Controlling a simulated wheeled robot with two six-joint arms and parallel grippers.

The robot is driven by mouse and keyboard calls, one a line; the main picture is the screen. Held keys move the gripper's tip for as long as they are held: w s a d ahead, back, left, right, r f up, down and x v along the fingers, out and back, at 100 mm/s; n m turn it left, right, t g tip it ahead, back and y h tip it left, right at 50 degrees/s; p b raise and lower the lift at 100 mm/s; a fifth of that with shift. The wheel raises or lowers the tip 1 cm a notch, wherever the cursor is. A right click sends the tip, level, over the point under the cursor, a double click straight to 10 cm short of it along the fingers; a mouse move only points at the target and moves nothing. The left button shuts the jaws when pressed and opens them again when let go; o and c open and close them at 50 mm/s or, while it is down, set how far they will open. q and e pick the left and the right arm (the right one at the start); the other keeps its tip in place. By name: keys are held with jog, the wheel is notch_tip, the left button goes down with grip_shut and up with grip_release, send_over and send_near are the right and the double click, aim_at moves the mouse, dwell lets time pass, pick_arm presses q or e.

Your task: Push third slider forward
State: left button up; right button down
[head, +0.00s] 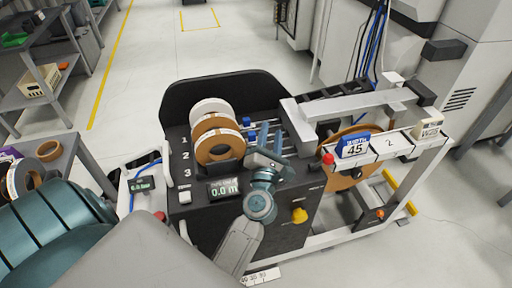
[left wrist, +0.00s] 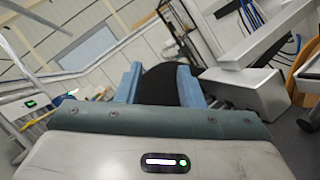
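The dark machine (head: 222,217) has positions marked 1, 2 and 3, with edge-band rolls (head: 215,143) beside the numbers. Small blue slider knobs (head: 246,122) sit on metal rails right of the rolls. The third slider cannot be made out clearly; my left gripper (head: 268,140) covers that area. The gripper is above the rails near row 3, with its fingers apart. In the left wrist view, its two blue fingers (left wrist: 160,85) stand apart with nothing held between them; the black back panel (left wrist: 159,84) shows behind. Contact with a slider cannot be told. My right gripper is not in view.
A grey beam (head: 350,107) crosses the machine right of my gripper. A display (head: 223,190) and a yellow knob (head: 299,215) are on the front.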

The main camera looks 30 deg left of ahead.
pick_arm(q)
jog(key=f+n+g, duration=0.3)
jog(key=f+n, duration=0.1)
jog(key=a+f+n+g, duration=0.1)
jog(key=f+n+g, duration=0.2)
jog(key=f+n, duration=0.1)
jog(key=w+a+f+n+g+y, duration=0.1)
jog(key=f+n+g, duration=0.3)
jog(key=n, duration=0.1)
jog(key=shift+a, duration=0.15)
jog(key=p+x, duration=0.2)
jog(key=x, duration=0.8)
jog(key=shift+a+f+p, duration=0.25)
jog(key=shift+a+p, duration=0.05)
jog(key=shift+a, duration=0.05)
grip_shut()
